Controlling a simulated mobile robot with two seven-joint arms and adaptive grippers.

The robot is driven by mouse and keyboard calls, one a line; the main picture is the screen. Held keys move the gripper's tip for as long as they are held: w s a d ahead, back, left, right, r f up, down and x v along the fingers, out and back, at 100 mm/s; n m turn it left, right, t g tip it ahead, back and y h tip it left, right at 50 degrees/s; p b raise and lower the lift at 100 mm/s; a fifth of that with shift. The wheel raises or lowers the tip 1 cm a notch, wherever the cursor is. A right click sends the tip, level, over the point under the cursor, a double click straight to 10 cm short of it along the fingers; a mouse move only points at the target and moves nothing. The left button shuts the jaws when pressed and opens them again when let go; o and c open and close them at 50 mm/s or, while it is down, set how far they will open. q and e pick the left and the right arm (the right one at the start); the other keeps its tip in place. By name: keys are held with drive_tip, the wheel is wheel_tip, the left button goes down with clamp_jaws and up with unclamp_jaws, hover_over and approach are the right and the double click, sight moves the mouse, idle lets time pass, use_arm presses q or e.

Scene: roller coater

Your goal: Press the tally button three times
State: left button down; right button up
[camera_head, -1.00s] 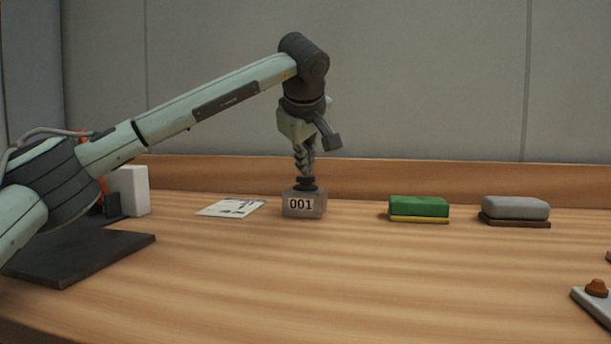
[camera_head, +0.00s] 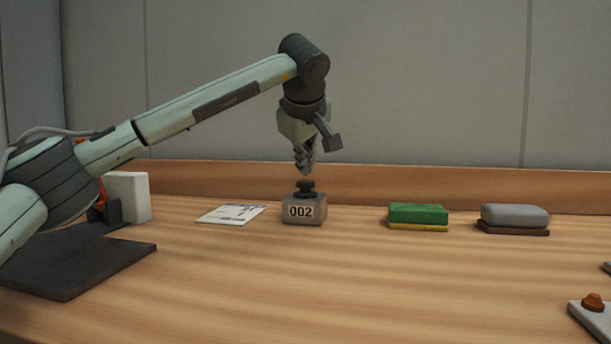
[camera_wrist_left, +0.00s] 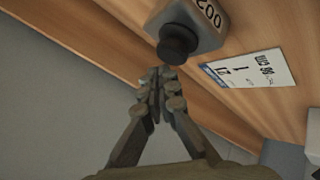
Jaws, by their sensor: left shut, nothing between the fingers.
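The tally counter (camera_head: 304,211) is a small grey box on the table, with a dark round button (camera_head: 305,187) on top and a label reading 002. My left gripper (camera_head: 305,171) is shut and empty, pointing down just above the button with a small gap between them. In the left wrist view, the closed fingertips (camera_wrist_left: 160,72) are near the dark button (camera_wrist_left: 177,43) and the counter's grey body (camera_wrist_left: 190,18). My right gripper is not in view.
A printed card (camera_head: 231,214) lies left of the counter. A green and yellow sponge (camera_head: 418,215) and a grey block on a brown base (camera_head: 514,217) sit to the right. A white block (camera_head: 128,196) and a dark mat (camera_head: 75,262) are at left. The front middle is clear.

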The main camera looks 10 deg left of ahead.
sight(305, 182)
use_arm(q)
drive_tip(key=shift+r, duration=0.15)
wheel_tip(305, 182, up, 5)
drive_tip(key=p, duration=0.5)
idle(1.9)
